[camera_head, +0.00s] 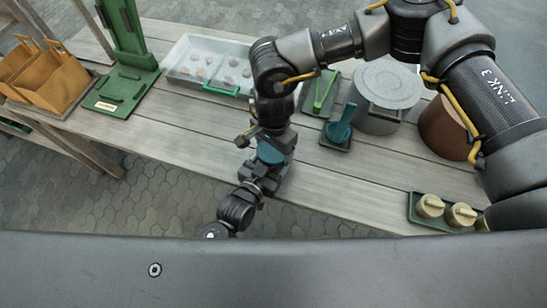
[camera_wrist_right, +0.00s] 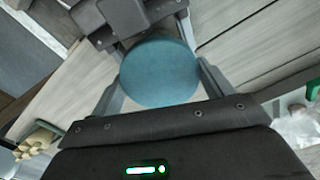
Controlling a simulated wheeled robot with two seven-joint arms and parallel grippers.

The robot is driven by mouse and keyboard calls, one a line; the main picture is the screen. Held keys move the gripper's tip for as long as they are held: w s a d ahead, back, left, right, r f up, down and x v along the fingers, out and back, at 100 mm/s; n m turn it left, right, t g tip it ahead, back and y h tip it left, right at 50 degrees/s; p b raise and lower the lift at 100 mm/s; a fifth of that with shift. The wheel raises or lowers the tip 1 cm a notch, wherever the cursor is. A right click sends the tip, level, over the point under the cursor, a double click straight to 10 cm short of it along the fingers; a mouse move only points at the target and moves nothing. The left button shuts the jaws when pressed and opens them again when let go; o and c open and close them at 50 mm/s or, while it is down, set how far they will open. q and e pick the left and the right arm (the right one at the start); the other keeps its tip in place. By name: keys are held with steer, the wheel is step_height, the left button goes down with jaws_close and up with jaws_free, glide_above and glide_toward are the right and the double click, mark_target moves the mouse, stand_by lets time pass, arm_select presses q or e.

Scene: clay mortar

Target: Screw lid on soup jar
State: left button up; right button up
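A round teal lid (camera_wrist_right: 160,72) lies between the two fingers of my right gripper (camera_wrist_right: 158,60) in the right wrist view, and both fingers appear to press on its sides. In the head view the lid (camera_head: 269,153) shows as a small teal patch under my right wrist. My left gripper (camera_head: 262,178) comes up from the bottom, right beside and below the lid. It is dark and partly covered, and its fingers cannot be made out. The soup jar is not clearly visible; the lid and grippers may hide it.
On the wooden table (camera_head: 340,190) stand a white tray (camera_head: 185,62), a green stand (camera_head: 128,75), a grey lidded pot (camera_head: 385,92), a brown pot (camera_head: 445,128), and teal and green tools. A green tray (camera_head: 412,210) of beige jars is at right. The front middle is clear.

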steer(key=shift+c, duration=0.7)
steer(key=m, duration=0.6)
steer(key=shift+m, duration=0.3)
steer(key=o, duration=1.1)
steer(key=shift+c, duration=0.2)
steer(key=shift+r, duration=2.3)
steer(key=shift+c, duration=0.3)
